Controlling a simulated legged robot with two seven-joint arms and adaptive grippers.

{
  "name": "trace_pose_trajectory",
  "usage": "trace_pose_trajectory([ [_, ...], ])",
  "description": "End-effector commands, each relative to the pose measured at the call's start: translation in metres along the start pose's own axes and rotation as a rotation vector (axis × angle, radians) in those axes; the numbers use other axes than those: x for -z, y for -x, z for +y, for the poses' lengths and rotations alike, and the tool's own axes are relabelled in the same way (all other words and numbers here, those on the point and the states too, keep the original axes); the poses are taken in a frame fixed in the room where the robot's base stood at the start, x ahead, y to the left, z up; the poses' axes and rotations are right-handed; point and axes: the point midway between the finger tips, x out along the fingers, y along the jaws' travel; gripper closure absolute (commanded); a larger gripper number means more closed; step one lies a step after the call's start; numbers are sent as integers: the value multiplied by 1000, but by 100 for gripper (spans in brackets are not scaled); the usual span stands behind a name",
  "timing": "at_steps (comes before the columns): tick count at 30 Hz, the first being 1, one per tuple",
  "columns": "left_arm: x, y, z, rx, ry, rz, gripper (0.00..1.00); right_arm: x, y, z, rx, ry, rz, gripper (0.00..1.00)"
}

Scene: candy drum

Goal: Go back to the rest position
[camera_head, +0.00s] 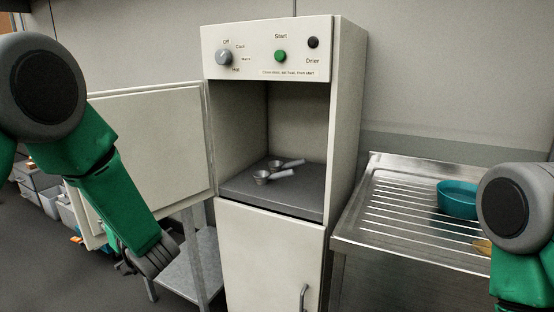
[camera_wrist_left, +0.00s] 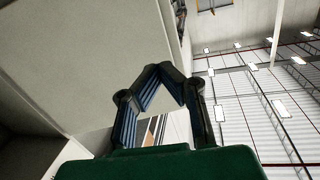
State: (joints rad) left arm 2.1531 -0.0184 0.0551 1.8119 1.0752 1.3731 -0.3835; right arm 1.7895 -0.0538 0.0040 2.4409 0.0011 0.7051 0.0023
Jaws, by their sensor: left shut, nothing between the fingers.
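My left arm comes in from the left in the head view, and its forearm slopes down in front of the open cabinet door. My left gripper (camera_head: 146,260) hangs low, below and beside that door, with nothing held. In the left wrist view my left gripper (camera_wrist_left: 160,82) shows its fingers closed together at the top, empty. My right arm shows only at the right edge of the head view, and its gripper is outside the picture.
A white cabinet (camera_head: 272,262) stands in the middle, its door (camera_head: 150,140) swung open to the left. Two small metal scoops (camera_head: 263,177) lie on its grey shelf (camera_head: 300,202). At right, a ribbed metal drainboard (camera_head: 400,205) bears a teal bowl (camera_head: 458,203). A metal stand (camera_head: 200,275) is low left.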

Motion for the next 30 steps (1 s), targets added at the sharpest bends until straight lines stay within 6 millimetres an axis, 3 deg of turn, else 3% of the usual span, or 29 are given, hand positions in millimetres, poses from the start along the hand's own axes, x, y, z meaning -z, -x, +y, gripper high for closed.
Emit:
trace_pose_trajectory([
  [1, -33, 6, 0, -68, -52, -50, 100, 0, -2, 0, 0, 1, 0, 60],
  [3, -81, 22, -1, -185, -125, -139, 100, 0, -4, 0, 0, 1, 0, 60],
  [8, -188, 81, -20, -429, -293, -392, 100, 0, -8, -1, 1, 1, 0, 60],
  [12, -263, 148, -58, -592, -436, -636, 100, -1, -11, -1, 1, 2, 0, 60],
  [15, -304, 199, -96, -682, -534, -818, 100, -1, -14, -1, 1, 1, 0, 60],
  [18, -330, 246, -138, -748, -622, -988, 100, -1, -15, -1, 1, 1, 0, 60],
  [22, -347, 290, -183, -802, -703, -1159, 100, -1, -17, 0, 0, 1, 0, 60],
  [27, -353, 316, -213, -833, -753, -1268, 100, -1, -18, 0, 0, 1, 0, 60],
  [30, -353, 319, -217, -837, -758, -1281, 100, -1, -18, 0, 0, 1, 0, 60],
])
